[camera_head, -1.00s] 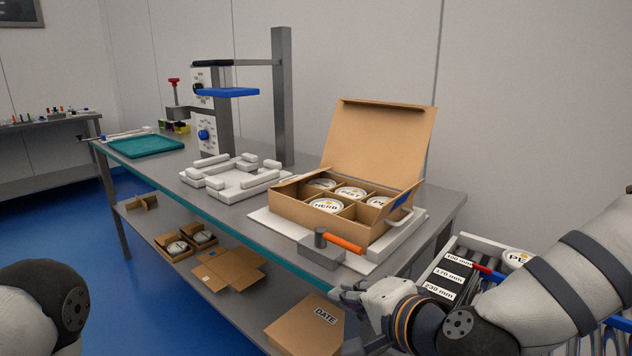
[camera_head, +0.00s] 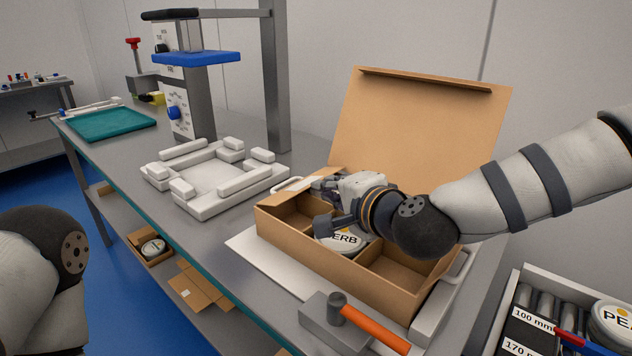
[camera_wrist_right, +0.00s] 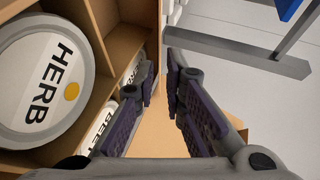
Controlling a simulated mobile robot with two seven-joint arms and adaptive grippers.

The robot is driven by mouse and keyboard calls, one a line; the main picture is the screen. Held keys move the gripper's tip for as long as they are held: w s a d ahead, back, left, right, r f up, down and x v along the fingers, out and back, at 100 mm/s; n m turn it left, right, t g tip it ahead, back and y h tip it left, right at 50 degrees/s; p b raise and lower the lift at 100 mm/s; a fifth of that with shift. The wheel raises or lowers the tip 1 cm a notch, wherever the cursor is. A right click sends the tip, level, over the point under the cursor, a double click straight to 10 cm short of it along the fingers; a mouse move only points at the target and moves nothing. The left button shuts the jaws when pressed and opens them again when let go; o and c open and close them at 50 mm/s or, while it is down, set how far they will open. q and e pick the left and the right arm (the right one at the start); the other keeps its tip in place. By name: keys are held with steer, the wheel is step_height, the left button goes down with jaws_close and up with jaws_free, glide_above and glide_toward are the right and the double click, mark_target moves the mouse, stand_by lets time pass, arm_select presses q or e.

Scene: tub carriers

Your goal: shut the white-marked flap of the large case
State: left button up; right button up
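The large case (camera_head: 330,268) is a brown cardboard box on the bench, its big lid (camera_head: 420,125) standing open at the back. White-lidded tubs sit in its compartments; the HERB tub (camera_head: 338,240) shows, larger in the right wrist view (camera_wrist_right: 38,82). A flap (camera_head: 338,178) stands out at the case's left end; I see no white mark on it from here. My right gripper (camera_head: 322,186) is at that left end, beside this flap. In the right wrist view its fingers (camera_wrist_right: 160,80) are apart, with brown cardboard (camera_wrist_right: 160,135) between and beneath them; contact is unclear. My left gripper is out of view.
A grey block (camera_head: 325,325) with an orange-handled tool (camera_head: 370,328) stands before the case. A white fixture (camera_head: 215,205) lies to the left, near a press with a blue plate (camera_head: 197,57). A roller rack with tubs (camera_head: 530,300) is at the lower right.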

mark_target(304, 184)
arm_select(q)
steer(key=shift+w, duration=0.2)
arm_select(e)
steer(key=x, duration=0.6)
steer(key=shift+d, duration=0.1)
jaws_close()
steer(key=shift+f+t+b, duration=0.3)
steer(key=shift+f+b, duration=0.05)
steer(key=shift+f, duration=0.35)
steer(key=shift+d, duration=0.1)
steer(key=shift+s+r+t, duration=0.1)
steer(key=shift+t, duration=0.2)
steer(key=shift+r, duration=0.15)
jaws_free()
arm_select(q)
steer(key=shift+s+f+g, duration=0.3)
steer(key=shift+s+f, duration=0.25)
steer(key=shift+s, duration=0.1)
